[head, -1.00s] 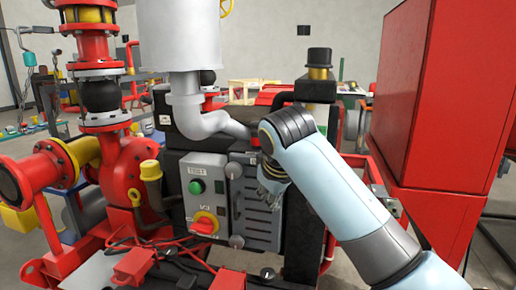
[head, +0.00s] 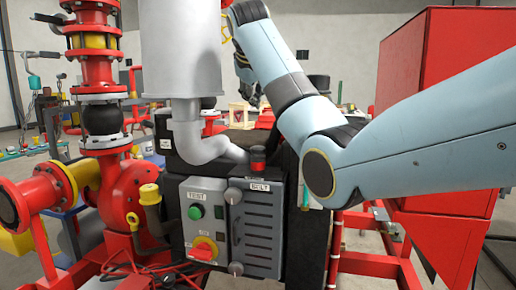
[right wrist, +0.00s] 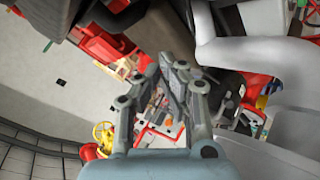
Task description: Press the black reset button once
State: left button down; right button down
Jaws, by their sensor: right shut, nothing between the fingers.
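The grey control box (head: 207,235) sits on the pump skid in the head view. It carries a green button (head: 195,212) under a TEST label. A small dark button (head: 219,212), which looks like the black reset button, is to its right; its label is not readable. My right gripper (head: 251,92) is raised above and behind the box, partly hidden by my own arm. In the right wrist view the fingers of my right gripper (right wrist: 165,75) are together and hold nothing, well away from the button. The button cannot be made out there. My left gripper is not in view.
A vented grey BELT panel (head: 258,228) adjoins on the right. A grey pipe (head: 195,140) bends down above the box. A large red cabinet (head: 440,90) stands at the right. Open space lies before the box.

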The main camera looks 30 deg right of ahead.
jog(key=shift+f, duration=0.1)
jog(key=b, duration=0.8)
send_over(255, 147)
notch_tip(255, 147, down, 7)
jog(key=shift+r, duration=0.1)
jog(key=shift+f, duration=0.9)
jog(key=shift+f+p, duration=0.35)
jog(key=shift+p, duration=0.2)
